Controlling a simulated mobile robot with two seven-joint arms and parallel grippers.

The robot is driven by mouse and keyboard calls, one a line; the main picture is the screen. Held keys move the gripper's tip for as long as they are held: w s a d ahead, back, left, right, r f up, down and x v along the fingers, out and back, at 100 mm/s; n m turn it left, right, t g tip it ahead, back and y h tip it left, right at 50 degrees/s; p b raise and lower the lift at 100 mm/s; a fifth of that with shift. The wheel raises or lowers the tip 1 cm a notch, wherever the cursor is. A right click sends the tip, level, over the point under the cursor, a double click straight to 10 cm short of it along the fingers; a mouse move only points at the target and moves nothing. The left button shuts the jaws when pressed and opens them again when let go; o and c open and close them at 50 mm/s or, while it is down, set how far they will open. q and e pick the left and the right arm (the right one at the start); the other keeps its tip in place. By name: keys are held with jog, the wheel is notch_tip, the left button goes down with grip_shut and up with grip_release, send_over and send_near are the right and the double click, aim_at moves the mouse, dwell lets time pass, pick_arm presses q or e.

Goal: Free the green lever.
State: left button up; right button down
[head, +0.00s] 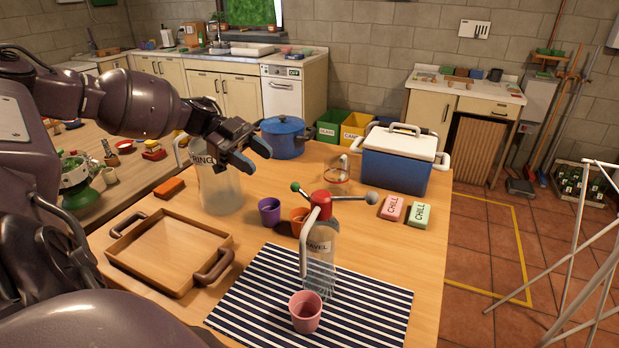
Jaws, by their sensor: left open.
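A green ball knob (295,187), which looks like the end of the green lever, shows just left of a red-topped clear bottle (319,258). The bottle, its label partly hidden, stands upright on the striped mat and hides where the knob's rod leads. A metal rod with a grey ball end (371,198) shows right of the red top. An orange cup (299,217) and a purple cup (269,212) stand below the knob, left of the bottle. My left gripper (250,158) is open and empty, up and left of the knob, in front of a large clear jug (219,188). My right gripper is not in view.
A pink cup (305,311) stands on the striped mat (376,310). A wooden tray (165,250) lies left. A blue pot (284,138), a cooler (396,170) and pink (392,208) and green (418,215) CHILL blocks stand behind and right. The table's right edge is clear.

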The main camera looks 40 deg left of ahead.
aim_at(295, 185)
pick_arm(q)
jog(key=x, duration=1)
jog(key=shift+d+f, duration=0.1)
jog(key=shift+d, duration=0.2)
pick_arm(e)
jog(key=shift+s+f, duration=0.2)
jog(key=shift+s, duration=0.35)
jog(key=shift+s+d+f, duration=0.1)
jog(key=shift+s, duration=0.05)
